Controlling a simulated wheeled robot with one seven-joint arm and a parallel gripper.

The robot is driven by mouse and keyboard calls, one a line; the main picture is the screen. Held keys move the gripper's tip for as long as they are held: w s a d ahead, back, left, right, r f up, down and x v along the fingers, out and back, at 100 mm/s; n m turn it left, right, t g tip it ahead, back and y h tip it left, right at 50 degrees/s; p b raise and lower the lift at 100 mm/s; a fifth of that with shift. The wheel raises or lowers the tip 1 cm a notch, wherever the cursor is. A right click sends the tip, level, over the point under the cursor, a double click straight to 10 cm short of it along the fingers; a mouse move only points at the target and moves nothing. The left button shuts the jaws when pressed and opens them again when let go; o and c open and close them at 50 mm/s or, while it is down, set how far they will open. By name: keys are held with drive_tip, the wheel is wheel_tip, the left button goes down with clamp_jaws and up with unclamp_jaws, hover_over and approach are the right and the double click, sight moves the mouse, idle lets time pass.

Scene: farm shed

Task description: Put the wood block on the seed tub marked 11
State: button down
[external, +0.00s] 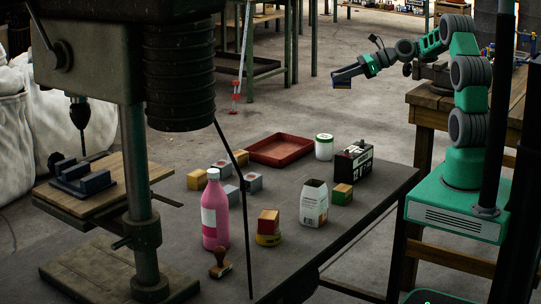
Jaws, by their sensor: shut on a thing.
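My gripper (345,75) is in the air beyond the far edge of the table, at the upper middle of the external view. It is shut on a small block (342,85) that looks dark blue with a tan edge; the jaws hide much of it. A white tub with a green lid (324,148) stands at the back of the table. I cannot read a number 11 on either tub.
A drill press (135,130) stands at left.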

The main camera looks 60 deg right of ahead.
drive_tip(key=s+a+f+n+g+y, duration=0.15)
drive_tip(key=s+a+f, duration=0.35)
drive_tip(key=s, duration=0.5)
hover_over(323, 137)
wheel_tip(323, 137, down, 9)
drive_tip(key=shift+w+d+f+b, duration=0.1)
drive_tip(key=shift+w+b, duration=0.05)
drive_tip(key=shift+b, duration=0.25)
drive_tip(key=shift+f, duration=1.4)
drive_tip(key=shift+f, duration=0.15)
drive_tip(key=c, duration=0.9)
unclamp_jaws()
